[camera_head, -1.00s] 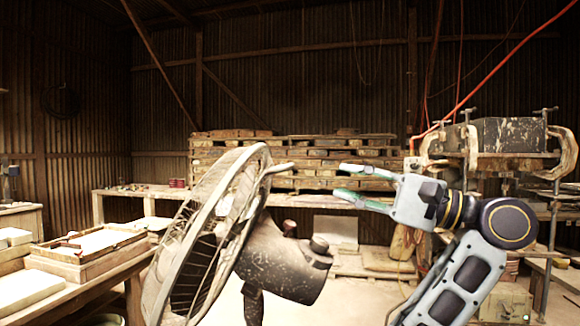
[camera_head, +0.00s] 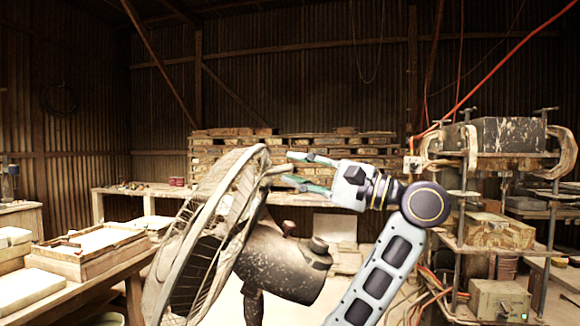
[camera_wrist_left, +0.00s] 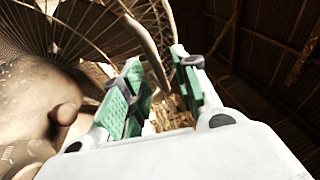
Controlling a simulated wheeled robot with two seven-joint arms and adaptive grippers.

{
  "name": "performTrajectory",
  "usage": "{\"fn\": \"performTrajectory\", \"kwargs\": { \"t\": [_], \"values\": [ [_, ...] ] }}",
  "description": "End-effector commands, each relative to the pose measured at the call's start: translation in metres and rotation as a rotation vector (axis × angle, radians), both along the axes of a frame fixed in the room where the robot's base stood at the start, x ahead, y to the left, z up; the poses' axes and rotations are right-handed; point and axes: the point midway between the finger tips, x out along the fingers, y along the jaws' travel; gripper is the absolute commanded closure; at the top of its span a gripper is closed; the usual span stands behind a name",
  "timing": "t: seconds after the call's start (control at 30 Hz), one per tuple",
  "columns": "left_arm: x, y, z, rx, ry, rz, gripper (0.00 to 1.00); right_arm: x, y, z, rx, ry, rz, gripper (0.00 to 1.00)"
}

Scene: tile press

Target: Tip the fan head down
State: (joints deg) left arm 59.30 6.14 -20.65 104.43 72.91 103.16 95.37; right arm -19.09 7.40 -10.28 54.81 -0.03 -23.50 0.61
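The fan head's round, dusty wire cage (camera_head: 205,235) stands on the left of the head view, tilted slightly upward and facing left. Its speckled motor housing (camera_head: 278,262) is behind it on the right. A short bent handle (camera_head: 272,170) sticks out from the upper cage rim toward my left gripper (camera_head: 288,168). That gripper is open, with its green-lined fingers above and below the handle's end. In the left wrist view the dark handle (camera_wrist_left: 147,48) runs between the parted fingers (camera_wrist_left: 160,85). I cannot tell whether they touch it. My right gripper is not in view.
A wooden table (camera_head: 75,291) with framed trays stands at the left. Stacked pallets (camera_head: 300,150) are at the back. A metal press with clamps (camera_head: 495,135) stands at the right. The air above the fan is free.

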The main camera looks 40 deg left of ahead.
Motion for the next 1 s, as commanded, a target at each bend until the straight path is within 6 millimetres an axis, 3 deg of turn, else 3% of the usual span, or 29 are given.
{"fn": "performTrajectory", "kwargs": {
  "t": [0.3,0.67,0.93,1.0],
  "values": [
    [-0.006,0.022,0.005,0.001,0.000,0.001,0.70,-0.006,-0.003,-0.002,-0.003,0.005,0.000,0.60],
    [-0.006,0.024,0.005,0.000,0.000,0.000,0.70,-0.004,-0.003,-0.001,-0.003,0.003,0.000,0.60],
    [-0.006,0.024,0.005,0.000,0.000,0.000,1.00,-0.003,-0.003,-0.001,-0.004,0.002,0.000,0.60],
    [-0.006,0.024,0.005,0.000,0.000,0.000,1.00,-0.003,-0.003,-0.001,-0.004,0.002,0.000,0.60]
  ]
}}
